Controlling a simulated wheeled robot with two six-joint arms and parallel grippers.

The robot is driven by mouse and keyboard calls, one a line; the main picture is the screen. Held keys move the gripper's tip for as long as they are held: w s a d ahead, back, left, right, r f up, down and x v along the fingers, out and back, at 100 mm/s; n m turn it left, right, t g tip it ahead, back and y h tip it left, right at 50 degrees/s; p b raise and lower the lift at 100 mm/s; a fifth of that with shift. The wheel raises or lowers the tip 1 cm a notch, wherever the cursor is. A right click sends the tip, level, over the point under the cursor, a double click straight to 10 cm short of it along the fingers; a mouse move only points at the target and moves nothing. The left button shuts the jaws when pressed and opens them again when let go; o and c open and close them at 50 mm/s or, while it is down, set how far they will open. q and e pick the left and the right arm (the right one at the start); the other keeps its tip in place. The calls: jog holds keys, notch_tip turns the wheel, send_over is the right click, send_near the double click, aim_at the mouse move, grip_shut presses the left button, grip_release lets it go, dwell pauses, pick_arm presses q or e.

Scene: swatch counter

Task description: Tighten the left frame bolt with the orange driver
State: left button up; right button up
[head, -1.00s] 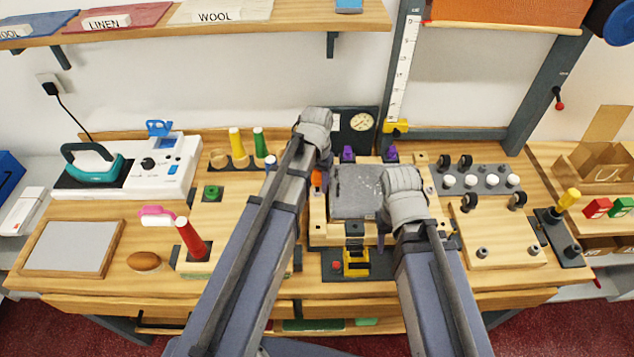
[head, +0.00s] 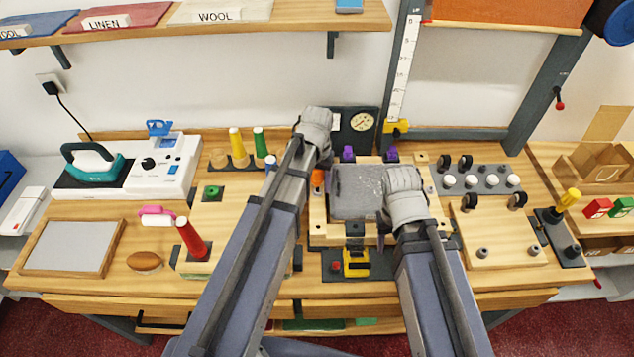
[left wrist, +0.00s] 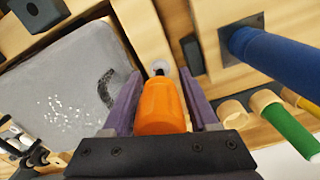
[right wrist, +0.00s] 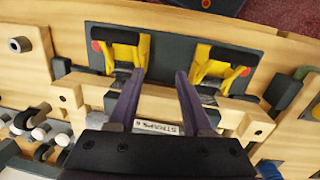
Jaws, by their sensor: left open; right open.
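The orange driver (left wrist: 162,106) is between the spread fingers of my left gripper (left wrist: 160,76); a small gap shows beside its handle. In the head view the orange handle (head: 318,180) shows at the left side of the frame, below my left wrist. My right gripper (right wrist: 155,82) is open and empty over the frame's front wooden bar (right wrist: 185,108), near two yellow-and-black clamps. My right arm hides part of the frame in the head view.
A grey plate (head: 355,192) lies within the frame. Coloured cones, including a green one (head: 260,143), stand left of my left arm. A red cone (head: 190,238) stands nearer the front. A board with white knobs and casters (head: 495,235) is on the right.

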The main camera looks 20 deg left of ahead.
pick_arm(q)
jog(key=n, duration=0.5)
jog(key=shift+n, duration=0.4)
jog(key=n, duration=0.6)
jog(key=shift+w+d, duration=0.1)
jog(key=shift+c, duration=0.4)
grip_shut()
jog(key=m, duration=0.7)
jog(key=shift+r+p, duration=3.35)
jog(key=shift+p, duration=0.05)
pick_arm(e)
notch_tip(320, 180, up, 7)
jog(key=shift+f, duration=0.15)
